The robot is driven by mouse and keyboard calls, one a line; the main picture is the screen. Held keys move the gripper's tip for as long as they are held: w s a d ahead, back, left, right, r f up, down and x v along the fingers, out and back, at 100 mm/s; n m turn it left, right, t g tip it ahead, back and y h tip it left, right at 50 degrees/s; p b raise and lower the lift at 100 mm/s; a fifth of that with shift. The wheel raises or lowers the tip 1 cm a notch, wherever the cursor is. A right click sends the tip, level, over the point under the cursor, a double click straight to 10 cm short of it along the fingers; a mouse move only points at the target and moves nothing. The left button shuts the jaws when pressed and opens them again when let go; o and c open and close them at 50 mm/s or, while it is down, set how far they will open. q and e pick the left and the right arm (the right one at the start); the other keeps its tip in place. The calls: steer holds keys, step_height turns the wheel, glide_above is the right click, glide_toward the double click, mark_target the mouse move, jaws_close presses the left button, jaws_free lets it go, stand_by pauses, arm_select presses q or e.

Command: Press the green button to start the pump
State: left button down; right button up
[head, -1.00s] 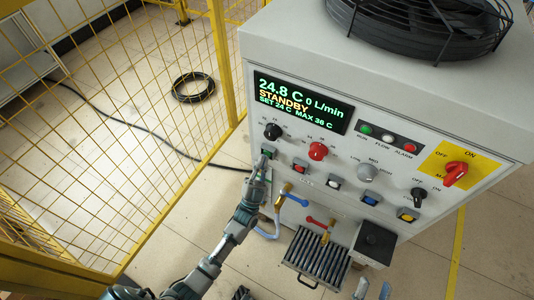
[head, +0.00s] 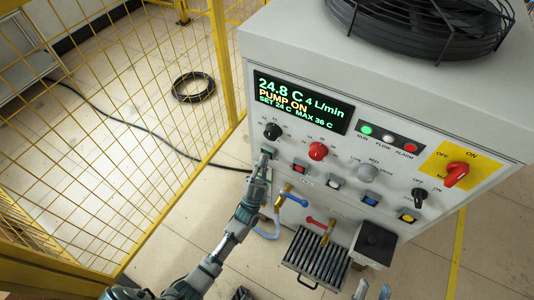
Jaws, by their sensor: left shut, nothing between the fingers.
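The green button (head: 268,149) is at the left end of the button row on the white machine's front panel, partly hidden by my gripper. My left gripper (head: 264,158) is shut and empty, with its fingertips at the green button; I cannot tell whether they still touch it. The display (head: 300,102) reads 24.8 C, 4 L/min and PUMP ON. The green RUN lamp (head: 366,130) is bright. At the bottom edge, parts of my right gripper (head: 372,290) show, with two pale fingers apart.
A red button (head: 300,168) sits right of the green one. Black knob (head: 272,131) and red knob (head: 318,151) stick out above. Brass valves (head: 284,195) and a ribbed tray (head: 318,258) lie below. A yellow mesh fence (head: 224,70) stands at the left.

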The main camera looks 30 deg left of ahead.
arm_select(q)
steer(key=shift+r, duration=0.1)
arm_select(e)
steer(key=shift+r, duration=0.1)
stand_by(0.3)
arm_select(q)
steer(key=shift+s+p, duration=0.45)
steer(key=shift+s, duration=0.35)
arm_select(e)
steer(key=shift+r, duration=0.5)
arm_select(q)
steer(key=s+p, duration=0.2)
steer(key=s, duration=0.3)
arm_select(e)
step_height(320, 180, up, 3)
steer(key=shift+s+r+t, duration=0.1)
steer(key=shift+s+t, duration=0.05)
steer(key=shift+t, duration=0.15)
